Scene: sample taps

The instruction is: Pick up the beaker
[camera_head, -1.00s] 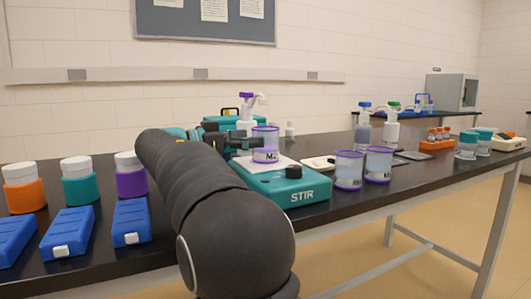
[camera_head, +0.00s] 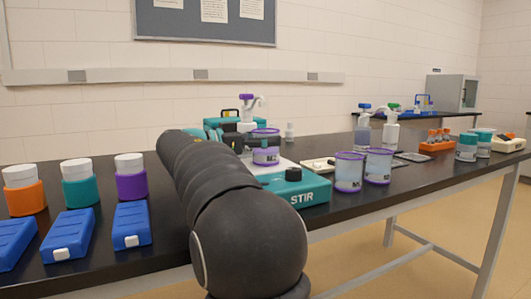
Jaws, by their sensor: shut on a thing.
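The beaker (camera_head: 266,156) is clear with a purple rim and a pale label. It stands upright over the white top of the teal stirrer (camera_head: 306,190), and I cannot see any gap beneath it. My gripper (camera_head: 264,141) reaches it from the left and is shut on its upper part, with a dark finger across the front. The far finger is hidden. Two similar purple-rimmed beakers, the left one (camera_head: 349,172) and the right one (camera_head: 379,166), stand to the right of the stirrer.
A purple-topped dispenser bottle (camera_head: 246,112) stands behind the beaker. Capped jars in orange (camera_head: 25,196), teal (camera_head: 81,189) and purple (camera_head: 131,183) holders, with blue blocks before them, line the left. An orange rack (camera_head: 436,145) stands far right.

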